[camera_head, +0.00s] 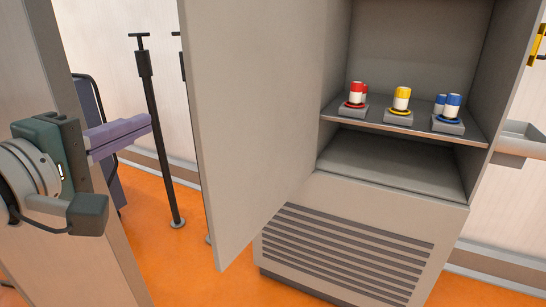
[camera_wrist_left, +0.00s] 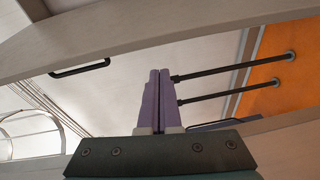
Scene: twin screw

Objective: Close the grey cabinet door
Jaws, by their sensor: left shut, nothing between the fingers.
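The grey cabinet (camera_head: 345,235) stands right of centre in the head view. Its grey door (camera_head: 245,120) stands open, swung out to the left, so the shelf and inside show. My left gripper (camera_head: 150,122) is at the left of the head view, left of the door and apart from it in the picture. Its purple fingers point right and are shut with nothing between them. In the left wrist view the purple fingertips (camera_wrist_left: 160,72) lie side by side, and a grey panel edge (camera_wrist_left: 190,50) runs across beyond them. My right gripper is not in view.
A second grey panel (camera_head: 70,60) stands upright behind my left gripper. Dark poles (camera_head: 160,140) stand on the orange floor between that panel and the door. Red, yellow and blue-and-white cylinders sit on the cabinet shelf (camera_head: 405,126). A grey tray (camera_head: 520,135) is at the right.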

